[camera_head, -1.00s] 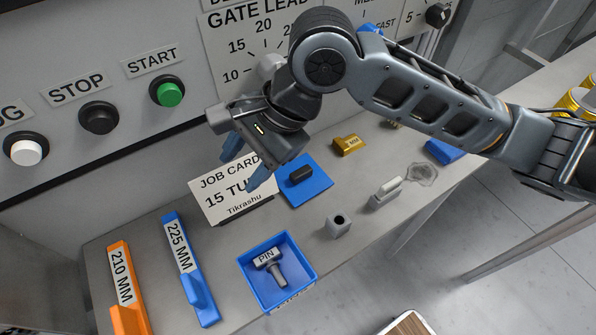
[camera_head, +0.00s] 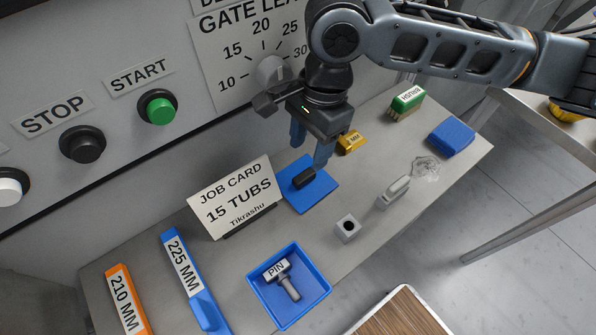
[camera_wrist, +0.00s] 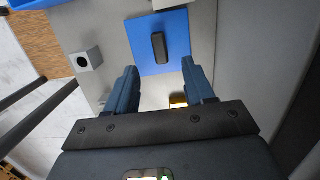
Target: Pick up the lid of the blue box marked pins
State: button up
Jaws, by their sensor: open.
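The lid (camera_head: 318,195) is a flat blue square with a black block handle (camera_head: 303,178), lying on the grey bench. It also shows in the wrist view (camera_wrist: 177,30), handle (camera_wrist: 158,47) upward. The open blue box (camera_head: 262,300) sits nearer the front with a metal pin (camera_head: 288,287) labelled PIN in it. My gripper (camera_head: 309,157) is open and empty, pointing down above the lid. In the wrist view my fingertips (camera_wrist: 160,68) are spread to either side of the handle's line, with the handle just beyond them. The exact height gap is unclear.
A job card (camera_head: 235,197) stands left of the lid. A grey block with a hole (camera_head: 348,229), a yellow block (camera_head: 350,142) and a grey holder (camera_head: 393,192) are nearby. The control panel wall (camera_head: 180,65) rises behind the bench.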

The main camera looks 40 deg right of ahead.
aim_at(305, 175)
jog(key=shift+a+f, duration=0.2)
jog(key=shift+f, duration=1.75)
jog(key=shift+a+f, duration=0.2)
jog(key=shift+f, duration=1.7)
jog(key=shift+c, duration=0.5)
jog(key=shift+s, duration=0.1)
grip_shut()
